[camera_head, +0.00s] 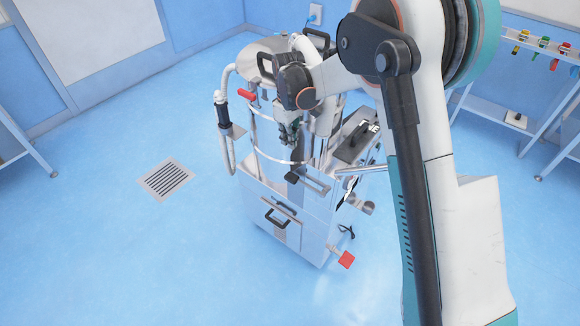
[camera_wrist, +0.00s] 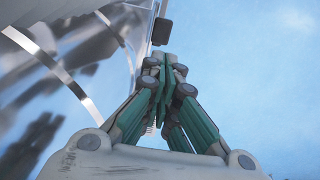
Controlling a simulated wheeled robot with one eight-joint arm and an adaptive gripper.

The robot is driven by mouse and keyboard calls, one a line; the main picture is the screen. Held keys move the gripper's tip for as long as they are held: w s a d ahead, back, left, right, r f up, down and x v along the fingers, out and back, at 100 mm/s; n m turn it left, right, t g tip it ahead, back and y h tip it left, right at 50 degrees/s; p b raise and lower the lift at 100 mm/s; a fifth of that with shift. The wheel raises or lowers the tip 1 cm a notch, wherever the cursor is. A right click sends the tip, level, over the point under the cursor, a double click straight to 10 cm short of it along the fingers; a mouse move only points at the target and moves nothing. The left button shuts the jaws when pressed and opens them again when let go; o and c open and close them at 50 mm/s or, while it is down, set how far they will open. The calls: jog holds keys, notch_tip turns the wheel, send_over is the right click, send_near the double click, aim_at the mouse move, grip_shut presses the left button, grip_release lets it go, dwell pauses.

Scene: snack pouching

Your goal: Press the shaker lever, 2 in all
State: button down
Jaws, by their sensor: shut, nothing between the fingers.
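My gripper (camera_head: 289,142) points down in front of the cylinder, a little above that black end. In the wrist view my gripper (camera_wrist: 164,66) is shut and empty, its green fingers together. A black lever end (camera_wrist: 162,31) on a thin metal bar shows just beyond the fingertips. I cannot tell whether the tips touch it.
A red handle (camera_head: 246,94) and a hose with a dark grip (camera_head: 223,112) are on the machine's left. A red pedal (camera_head: 346,260) sticks out low at the right. A drawer with a black handle (camera_head: 277,219) is below. The floor at left is clear around a drain (camera_head: 166,179).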

aim_at(287, 174)
notch_tip(287, 174, down, 14)
jog(key=b, duration=0.4)
jog(key=shift+b, duration=0.4)
jog(key=shift+w+a+f+b, duration=0.15)
jog(key=shift+f+b, duration=0.45)
jog(key=shift+f, duration=0.45)
jog(key=shift+w+a+f+b, duration=0.15)
jog(key=shift+f+b, duration=0.4)
jog(key=shift+f, duration=0.5)
notch_tip(287, 174, down, 2)
jog(key=shift+s+f+g+h+b, duration=0.1)
jog(key=shift+f+g+h+b, duration=0.05)
jog(key=shift+g+h+b, duration=0.45)
jog(key=shift+s+d+f+g+h, duration=0.2)
jog(key=shift+f+g+h, duration=0.1)
jog(key=shift+f+h, duration=0.3)
notch_tip(287, 174, up, 10)
jog(key=shift+r, duration=0.25)
